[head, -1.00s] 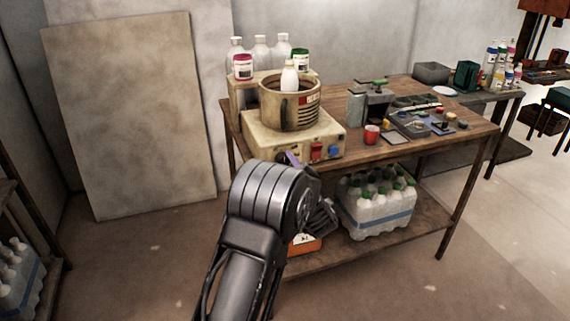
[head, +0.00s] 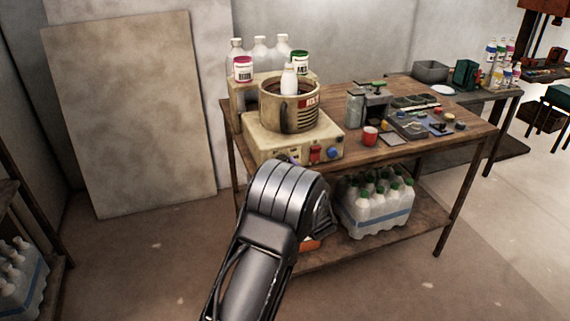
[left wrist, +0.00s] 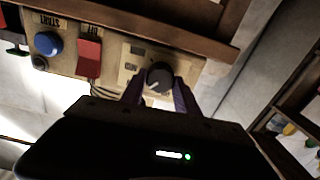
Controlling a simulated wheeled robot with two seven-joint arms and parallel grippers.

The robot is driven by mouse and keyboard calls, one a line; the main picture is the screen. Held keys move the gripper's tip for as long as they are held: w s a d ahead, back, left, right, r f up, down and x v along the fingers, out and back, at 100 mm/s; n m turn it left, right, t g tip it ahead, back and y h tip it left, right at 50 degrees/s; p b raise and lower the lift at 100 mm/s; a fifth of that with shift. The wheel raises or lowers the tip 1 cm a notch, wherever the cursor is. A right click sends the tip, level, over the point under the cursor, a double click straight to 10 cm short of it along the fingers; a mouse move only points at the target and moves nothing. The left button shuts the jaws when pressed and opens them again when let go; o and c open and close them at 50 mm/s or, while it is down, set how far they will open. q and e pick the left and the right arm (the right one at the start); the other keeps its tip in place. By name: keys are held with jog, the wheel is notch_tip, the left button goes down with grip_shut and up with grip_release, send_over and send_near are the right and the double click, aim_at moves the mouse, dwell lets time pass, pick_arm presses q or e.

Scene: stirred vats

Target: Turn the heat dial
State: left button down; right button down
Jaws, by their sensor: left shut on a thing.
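The dark round heat dial (left wrist: 159,76) with a pale pointer mark sits on the cream control panel in the left wrist view. My left gripper (left wrist: 158,88) has its two purple fingers on either side of the dial and is shut on it. The cream heater base (head: 262,148) stands on the wooden table with a round vat (head: 283,115) on top. My right gripper is not in view.
Beside the dial are a red rocker switch (left wrist: 88,58) and a blue START button (left wrist: 48,43). A white bottle (head: 289,78) shows at the vat. A red cup (head: 370,136) stands right of the base.

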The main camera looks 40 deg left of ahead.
pick_arm(q)
jog(key=shift+m, duration=0.3)
jog(key=c, duration=0.9)
grip_release()
jog(key=shift+d, duration=0.15)
jog(key=v, duration=0.7)
jog(key=shift+s+d+b, duration=0.2)
jog(key=shift+d+b, duration=0.05)
jog(key=shift+b, duration=0.05)
